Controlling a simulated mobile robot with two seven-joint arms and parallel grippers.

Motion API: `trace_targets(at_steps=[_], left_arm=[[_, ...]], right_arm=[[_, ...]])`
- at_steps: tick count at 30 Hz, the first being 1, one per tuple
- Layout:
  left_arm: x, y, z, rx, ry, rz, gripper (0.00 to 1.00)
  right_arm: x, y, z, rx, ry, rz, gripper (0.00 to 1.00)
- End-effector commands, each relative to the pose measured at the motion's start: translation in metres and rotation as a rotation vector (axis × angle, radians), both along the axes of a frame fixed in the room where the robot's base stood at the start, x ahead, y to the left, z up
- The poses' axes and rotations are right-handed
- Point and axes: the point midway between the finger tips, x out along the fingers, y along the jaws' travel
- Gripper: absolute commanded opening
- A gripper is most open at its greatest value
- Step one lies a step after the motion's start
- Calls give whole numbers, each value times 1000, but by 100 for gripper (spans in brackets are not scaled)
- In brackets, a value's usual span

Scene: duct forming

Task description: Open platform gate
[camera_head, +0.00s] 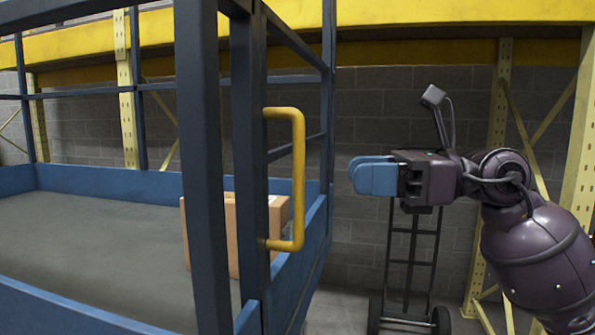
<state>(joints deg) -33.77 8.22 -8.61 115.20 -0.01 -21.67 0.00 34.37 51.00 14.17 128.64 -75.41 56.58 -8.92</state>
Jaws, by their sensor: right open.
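The platform gate is a dark blue metal frame with a yellow handle (299,178) on its upright (249,160). It looks closed, but I cannot tell for sure where the gate's edge meets the post (203,170). My right gripper (372,176), with blue fingers, is to the right of the handle at about its mid height. It points left and is empty, with a clear gap between its fingertips and the handle. The fingers overlap from this angle. My left gripper is not in view.
The platform has a grey floor (90,235) with blue side rails. A cardboard box (232,225) stands on it behind the gate. A black hand truck (410,265) stands below my right gripper. Yellow racking (430,14) and a grey block wall are behind.

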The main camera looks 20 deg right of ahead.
Motion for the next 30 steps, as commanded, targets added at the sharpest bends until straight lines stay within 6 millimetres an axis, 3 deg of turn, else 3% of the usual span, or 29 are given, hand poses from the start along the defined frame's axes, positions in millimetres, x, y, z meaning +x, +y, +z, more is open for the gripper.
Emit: trace_targets(at_steps=[9,15,29,30], left_arm=[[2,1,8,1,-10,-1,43],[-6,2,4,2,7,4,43],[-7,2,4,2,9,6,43],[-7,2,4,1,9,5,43]], right_arm=[[20,50,3,3,-2,3,41],[30,72,2,3,-2,2,41],[34,82,0,2,0,1,41],[34,82,0,2,0,1,35]])
